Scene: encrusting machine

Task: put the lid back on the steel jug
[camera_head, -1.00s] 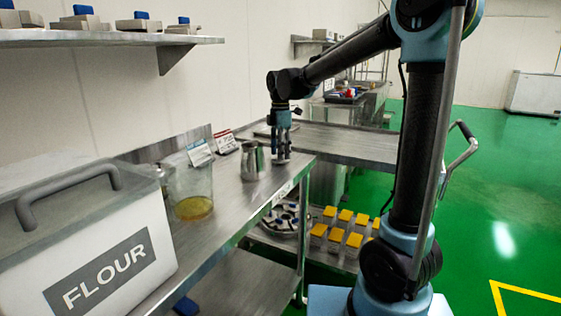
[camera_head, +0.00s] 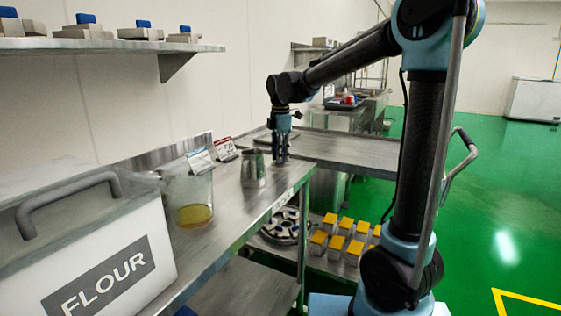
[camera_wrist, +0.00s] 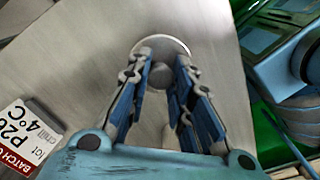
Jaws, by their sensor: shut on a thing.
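The steel jug (camera_head: 252,168) stands upright and open-topped on the steel table in the head view. My gripper (camera_head: 281,159) points down just to the right of the jug, low over the tabletop. In the wrist view my gripper (camera_wrist: 160,80) is shut on the knob of the round steel lid (camera_wrist: 172,45), and the fingers hide part of it. I cannot tell whether the lid touches the table. The jug does not show clearly in the wrist view.
A clear pitcher (camera_head: 188,190) with yellow liquid and a white flour bin (camera_head: 90,240) stand left of the jug. Small label cards (camera_head: 224,150) stand behind it. Yellow-lidded containers (camera_head: 336,243) sit on a lower shelf. The steel tabletop (camera_head: 235,208) in front of the jug is bare.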

